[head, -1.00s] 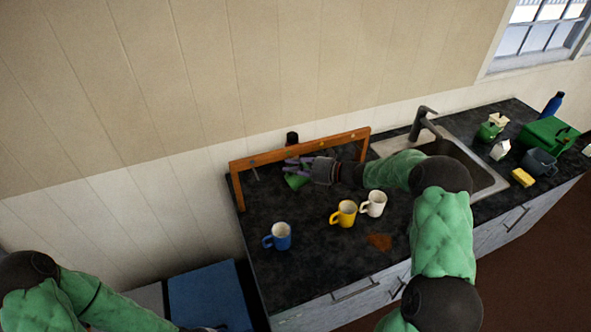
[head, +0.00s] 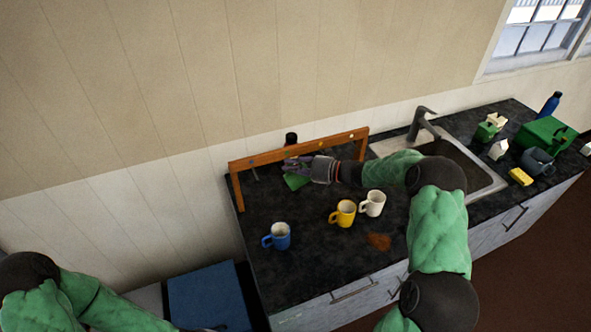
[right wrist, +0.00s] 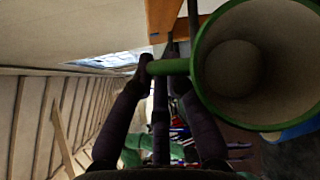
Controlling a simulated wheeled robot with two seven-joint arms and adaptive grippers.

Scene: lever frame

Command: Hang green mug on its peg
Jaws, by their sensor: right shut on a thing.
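The green mug (head: 296,182) is in my right gripper (head: 290,165), just under the crossbar of the wooden frame (head: 300,149) on the counter. In the right wrist view the mug (right wrist: 197,70) shows its open rim and round inside at the right. Its handle (right wrist: 168,67) lies between the dark fingers of my right gripper (right wrist: 155,75), which are shut on it. Pegs on the crossbar show only as small spots; I cannot tell which is the green mug's or whether the mug touches one. My left arm shows at lower left; its gripper is not clearly visible.
A blue mug (head: 277,236), a yellow mug (head: 343,213) and a white mug (head: 373,203) stand on the dark counter (head: 310,260) in front of the frame. A brown patch (head: 379,242) lies near the front. The sink (head: 465,170) is to the right.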

